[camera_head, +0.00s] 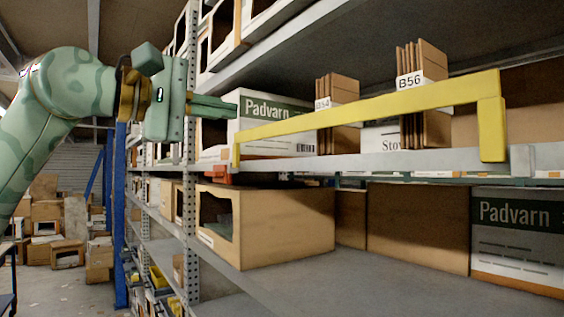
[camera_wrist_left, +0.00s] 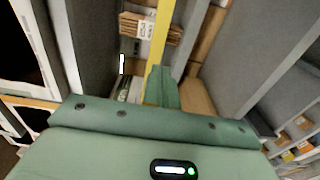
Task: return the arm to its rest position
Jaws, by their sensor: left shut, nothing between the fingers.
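My left arm (camera_head: 60,100) comes in from the left, raised, its camouflage-green links bent at the wrist. Its green gripper (camera_head: 222,107) points right toward the rack, with its fingers together and nothing between them. The fingertips show in front of the white and green Padvarn box (camera_head: 275,110), above the left end of a yellow bar (camera_head: 370,108). In the left wrist view the shut fingers (camera_wrist_left: 162,88) lie at the middle, with the yellow bar (camera_wrist_left: 160,35) running away beyond them. Whether they touch the bar or box I cannot tell. My right gripper is not in view.
A perforated rack upright (camera_head: 190,200) stands just below the gripper. Folded cardboard labelled B56 (camera_head: 422,95) and B54 (camera_head: 338,110) stands behind the bar. An open-fronted carton (camera_head: 265,225) sits on the lower shelf. Bare floor (camera_head: 75,290) and stacked boxes show at the lower left.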

